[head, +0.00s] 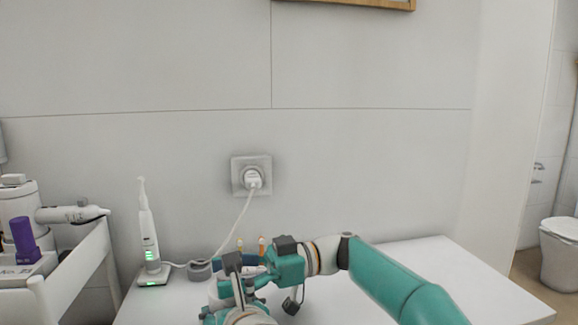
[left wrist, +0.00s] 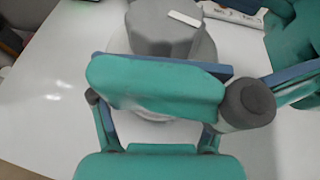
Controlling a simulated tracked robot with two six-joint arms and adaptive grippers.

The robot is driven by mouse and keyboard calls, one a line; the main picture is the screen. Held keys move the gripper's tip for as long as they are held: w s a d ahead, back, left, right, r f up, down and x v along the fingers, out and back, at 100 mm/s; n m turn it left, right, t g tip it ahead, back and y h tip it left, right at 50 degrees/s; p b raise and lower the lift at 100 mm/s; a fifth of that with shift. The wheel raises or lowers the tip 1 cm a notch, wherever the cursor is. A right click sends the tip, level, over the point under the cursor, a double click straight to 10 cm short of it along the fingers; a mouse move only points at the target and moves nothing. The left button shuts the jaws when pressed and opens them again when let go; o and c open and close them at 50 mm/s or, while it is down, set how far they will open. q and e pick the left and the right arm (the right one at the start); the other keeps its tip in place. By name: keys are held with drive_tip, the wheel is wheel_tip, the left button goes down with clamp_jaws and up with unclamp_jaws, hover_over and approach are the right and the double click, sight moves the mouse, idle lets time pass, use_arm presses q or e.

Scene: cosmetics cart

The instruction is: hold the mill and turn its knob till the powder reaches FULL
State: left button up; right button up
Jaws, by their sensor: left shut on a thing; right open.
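The mill (left wrist: 160,32) shows in the left wrist view as a grey rounded body with a small white strip on top and a paler part below. Teal and blue gripper parts cover much of it. My left gripper (head: 228,308) is shut on it; in the head view the grip is crowded and the mill is mostly hidden. My right gripper (head: 246,272) is open, just above and close to the left one. I cannot tell whether it touches the mill. A dark grey cylinder (left wrist: 247,104) sits at the right in the wrist view. The powder level and FULL mark cannot be read.
An electric toothbrush (head: 147,232) stands on a lit charger at the left of the white table (head: 430,262). A cable hangs from the wall socket (head: 251,175). The table's right side is clear.

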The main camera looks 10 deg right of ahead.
drive_tip(key=shift+s+m+t, duration=0.1)
drive_tip(key=shift+m+t, duration=0.2)
drive_tip(key=shift+t, duration=0.2)
drive_tip(key=w+d, duration=0.2)
drive_tip(key=d, duration=1)
drive_tip(key=s+a+r+n+h, duration=0.1)
drive_tip(key=s+a+r, duration=0.3)
drive_tip(key=s+r, duration=0.4)
drive_tip(key=s+a+r+n+h, duration=0.1)
drive_tip(key=s+a+r, duration=0.45)
drive_tip(key=r, duration=0.35)
drive_tip(key=d+r+m+t+h, duration=0.1)
drive_tip(key=d+r+m+t, duration=0.4)
drive_tip(key=r+m+t, duration=0.5)
drive_tip(key=shift+d+m+t+h, duration=0.15)
drive_tip(key=shift+m+t+h, duration=0.25)
drive_tip(key=shift+m, duration=1.8)
drive_tip(key=shift+n, duration=0.3)
